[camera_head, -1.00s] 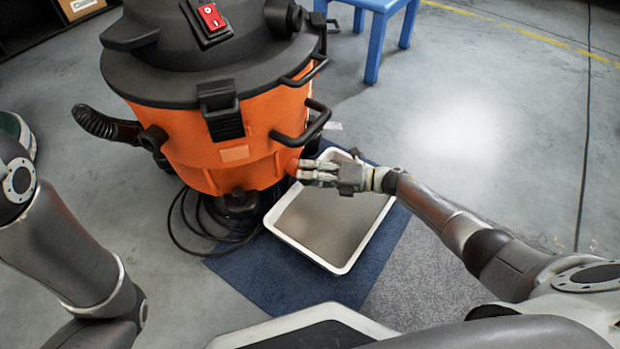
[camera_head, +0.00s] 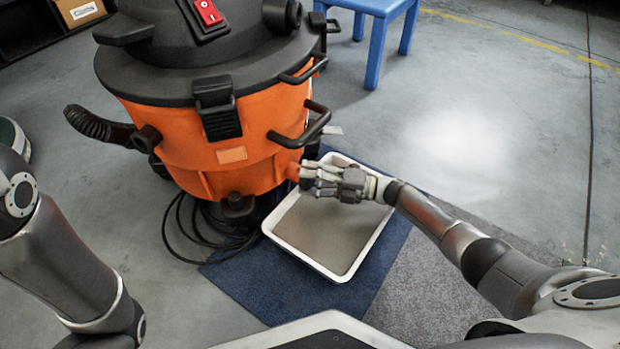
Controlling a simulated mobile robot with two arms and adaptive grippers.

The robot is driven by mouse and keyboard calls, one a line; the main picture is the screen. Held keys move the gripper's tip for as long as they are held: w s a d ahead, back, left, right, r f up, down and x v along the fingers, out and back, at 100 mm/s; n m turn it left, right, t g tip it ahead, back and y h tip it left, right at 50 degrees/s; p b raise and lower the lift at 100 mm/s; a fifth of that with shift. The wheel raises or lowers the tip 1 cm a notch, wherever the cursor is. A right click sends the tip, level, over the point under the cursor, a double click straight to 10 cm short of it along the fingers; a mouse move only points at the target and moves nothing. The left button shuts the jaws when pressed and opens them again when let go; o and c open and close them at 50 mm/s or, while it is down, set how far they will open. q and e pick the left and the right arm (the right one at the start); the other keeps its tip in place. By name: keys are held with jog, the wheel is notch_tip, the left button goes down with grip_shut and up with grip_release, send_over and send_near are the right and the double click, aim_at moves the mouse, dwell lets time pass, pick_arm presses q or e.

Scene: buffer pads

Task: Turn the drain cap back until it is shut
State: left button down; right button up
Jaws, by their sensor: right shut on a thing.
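The drain cap (camera_head: 293,171) is a small orange-red piece low on the right side of the orange vacuum drum (camera_head: 215,150). My right gripper (camera_head: 305,179) is shut on the cap, and its fingers hide most of it. I cannot tell how far the cap is turned. The white tray (camera_head: 282,254) lies under the cap and my right gripper, with a flat grey-brown content or bottom. My left arm comes in at the left edge, but its gripper is out of view.
The tray stands on a blue mat (camera_head: 243,288) beside a grey carpet (camera_head: 430,290). A black cable (camera_head: 178,240) loops on the floor left of the tray. A blue stool (camera_head: 376,45) stands behind. The floor at right is clear.

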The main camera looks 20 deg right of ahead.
jog(key=o, duration=1)
jog(key=shift+o, duration=0.2)
jog(key=shift+d, duration=0.1)
jog(key=v, duration=1.2)
